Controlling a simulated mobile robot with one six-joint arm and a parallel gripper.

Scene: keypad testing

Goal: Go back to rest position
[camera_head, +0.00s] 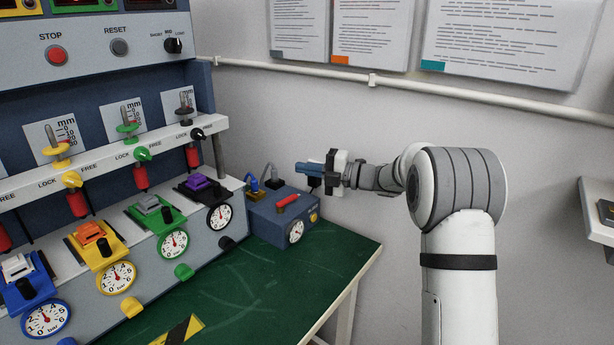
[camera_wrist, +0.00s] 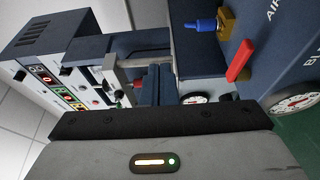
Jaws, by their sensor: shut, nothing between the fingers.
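My gripper (camera_head: 303,169) is shut and empty. It points left in the head view, just above and behind the right part of the blue air box (camera_head: 268,226). Its blue fingers (camera_wrist: 155,88) also show pressed together in the wrist view, above the grey gripper body. No contact with the box is visible, though the exact gap is hard to judge. My white arm rises at the right of the head view.
The air box carries a red lever (camera_head: 288,200) and a gauge (camera_head: 296,232). The green table (camera_head: 262,290) has bare room in front. Posters (camera_head: 372,35) and a pipe (camera_head: 450,90) line the wall.

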